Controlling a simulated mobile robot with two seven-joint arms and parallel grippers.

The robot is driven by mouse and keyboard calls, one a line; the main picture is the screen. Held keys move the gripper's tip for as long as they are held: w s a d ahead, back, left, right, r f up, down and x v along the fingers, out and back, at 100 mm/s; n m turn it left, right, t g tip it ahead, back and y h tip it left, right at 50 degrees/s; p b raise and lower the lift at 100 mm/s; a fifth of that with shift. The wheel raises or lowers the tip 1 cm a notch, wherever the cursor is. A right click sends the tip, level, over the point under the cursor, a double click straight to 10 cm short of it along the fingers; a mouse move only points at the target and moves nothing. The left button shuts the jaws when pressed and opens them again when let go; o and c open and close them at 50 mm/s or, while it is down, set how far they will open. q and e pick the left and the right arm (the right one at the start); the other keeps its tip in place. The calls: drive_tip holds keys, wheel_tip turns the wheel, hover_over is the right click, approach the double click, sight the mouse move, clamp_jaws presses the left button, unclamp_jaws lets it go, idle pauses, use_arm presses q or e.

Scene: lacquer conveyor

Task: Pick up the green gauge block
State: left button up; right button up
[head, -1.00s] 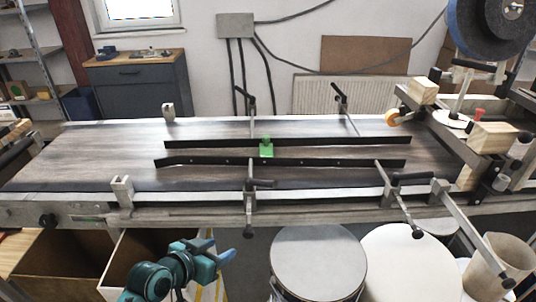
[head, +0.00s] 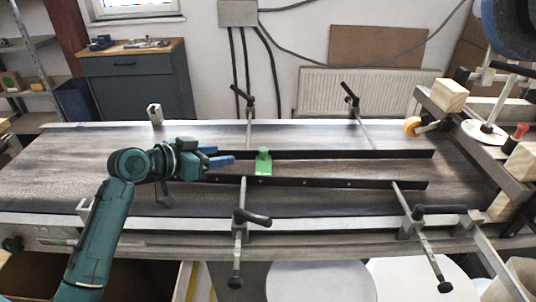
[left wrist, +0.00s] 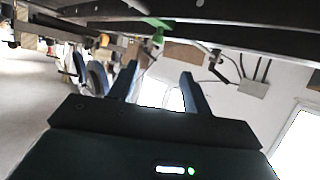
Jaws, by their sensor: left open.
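The green gauge block (head: 263,167) stands on the conveyor between two black guide rails, with a green knob on top. In the left wrist view the green block (left wrist: 157,38) shows beyond the fingers, small and upside down. My left gripper (head: 224,156) is over the belt to the left of the block. Its blue fingers point right towards the block, with a short gap between. The fingers also show apart and empty in the left wrist view (left wrist: 159,84). My right gripper is not in view.
The far guide rail (head: 350,154) and near guide rail (head: 340,184) flank the block. Clamp handles (head: 252,217) stick up along the near edge. A wooden-block frame with an orange roller (head: 411,126) stands at the right. The belt (head: 70,160) left of my arm is clear.

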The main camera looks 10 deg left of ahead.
use_arm(q)
approach(261, 150)
drive_tip(key=shift+p+x, duration=0.35)
drive_tip(key=shift+x, duration=1.65)
drive_tip(key=p+x, duration=0.1)
drive_tip(key=x, duration=0.2)
drive_tip(key=shift+w+d+f, duration=0.1)
drive_tip(key=shift+w+d, duration=0.15)
drive_tip(key=shift+w+d+f, duration=0.15)
drive_tip(key=shift+w+f, duration=0.05)
drive_tip(key=shift+w, duration=0.1)
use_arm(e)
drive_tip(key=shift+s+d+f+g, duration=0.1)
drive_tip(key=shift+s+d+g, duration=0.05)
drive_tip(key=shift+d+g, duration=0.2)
use_arm(q)
drive_tip(key=shift+c, duration=0.4)
clamp_jaws()
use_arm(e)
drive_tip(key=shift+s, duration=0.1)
